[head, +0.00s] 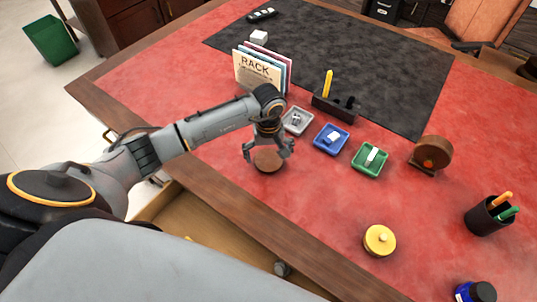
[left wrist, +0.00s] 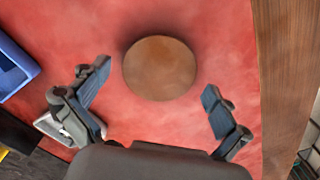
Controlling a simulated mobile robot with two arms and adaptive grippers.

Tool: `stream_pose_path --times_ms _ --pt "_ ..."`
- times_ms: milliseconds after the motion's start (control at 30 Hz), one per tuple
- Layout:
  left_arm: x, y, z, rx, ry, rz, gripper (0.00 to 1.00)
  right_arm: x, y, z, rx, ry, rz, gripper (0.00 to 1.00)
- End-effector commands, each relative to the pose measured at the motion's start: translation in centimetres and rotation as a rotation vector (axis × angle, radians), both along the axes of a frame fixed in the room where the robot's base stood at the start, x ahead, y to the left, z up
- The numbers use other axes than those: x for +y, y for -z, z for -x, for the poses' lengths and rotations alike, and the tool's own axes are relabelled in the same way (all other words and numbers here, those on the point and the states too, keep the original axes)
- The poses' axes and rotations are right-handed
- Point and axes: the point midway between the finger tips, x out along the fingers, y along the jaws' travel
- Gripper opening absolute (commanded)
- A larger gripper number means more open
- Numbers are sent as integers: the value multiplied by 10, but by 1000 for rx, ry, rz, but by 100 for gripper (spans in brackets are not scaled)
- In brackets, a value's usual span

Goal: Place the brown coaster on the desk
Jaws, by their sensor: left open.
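The brown coaster (head: 268,160) is a round disc lying flat on the red leather top of the desk (head: 215,195), near the front wooden edge. It also shows in the left wrist view (left wrist: 159,68), ahead of the fingertips. My left gripper (head: 268,150) is right above the coaster in the head view, with its fingers spread. In the left wrist view my left gripper (left wrist: 158,95) is open and empty, one finger to each side of the coaster and apart from it. My right gripper is not in view.
Grey (head: 297,121), blue (head: 331,139) and green trays (head: 370,157) stand in a row to the right. A file rack (head: 258,72) stands behind my gripper. A yellow round box (head: 380,240) is at front right. An open drawer (head: 205,225) lies below the front edge.

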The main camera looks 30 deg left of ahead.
Motion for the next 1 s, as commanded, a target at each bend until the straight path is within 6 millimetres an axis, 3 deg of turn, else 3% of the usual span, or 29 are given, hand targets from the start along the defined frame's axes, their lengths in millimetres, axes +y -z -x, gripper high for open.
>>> stream_pose_path --times_ms 533,700,1000 --pt "0 -103 -2 -6 1 -1 100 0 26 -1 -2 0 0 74" --pt "0 -117 -1 -3 0 0 100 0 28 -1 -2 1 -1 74" --pt "0 -119 0 -1 0 0 100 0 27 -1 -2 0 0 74"
